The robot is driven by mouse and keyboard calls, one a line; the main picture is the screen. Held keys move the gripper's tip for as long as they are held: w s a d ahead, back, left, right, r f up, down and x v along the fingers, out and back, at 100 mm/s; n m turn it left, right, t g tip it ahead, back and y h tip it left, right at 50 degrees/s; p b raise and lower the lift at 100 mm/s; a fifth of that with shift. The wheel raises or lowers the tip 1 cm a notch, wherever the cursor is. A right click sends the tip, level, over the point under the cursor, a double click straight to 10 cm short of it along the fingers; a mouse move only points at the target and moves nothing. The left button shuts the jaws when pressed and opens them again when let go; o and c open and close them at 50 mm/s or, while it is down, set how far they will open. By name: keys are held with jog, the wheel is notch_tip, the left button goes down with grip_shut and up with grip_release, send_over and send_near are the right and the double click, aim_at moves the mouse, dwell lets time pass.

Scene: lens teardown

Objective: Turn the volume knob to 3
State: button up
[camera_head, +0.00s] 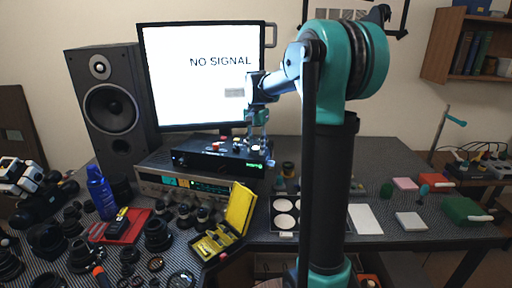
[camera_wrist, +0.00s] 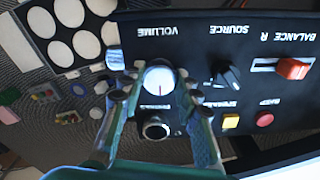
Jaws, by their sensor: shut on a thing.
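The volume knob (camera_wrist: 159,78) is a round, pale silver cap under the upside-down VOLUME label in the wrist view. A short red mark on it points toward the bottom of that picture. My gripper (camera_wrist: 158,84) has one finger on each side of the knob and is shut on it. In the head view my gripper (camera_head: 259,140) reaches down to the right end of the black control box (camera_head: 215,158). The knob cannot be made out there, and I cannot read any scale numbers around it.
Beside the knob are a black SOURCE knob (camera_wrist: 227,76), a red BALANCE slider (camera_wrist: 292,68), a yellow button (camera_wrist: 231,121), a red button (camera_wrist: 264,119) and a round socket (camera_wrist: 155,129). The monitor (camera_head: 205,85) reading NO SIGNAL stands behind the box.

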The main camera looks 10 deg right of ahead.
aim_at(256, 148)
jog(key=o, duration=1.2)
jog(key=shift+c, duration=0.2)
jog(key=shift+r, duration=0.1)
notch_tip(256, 148, up, 12)
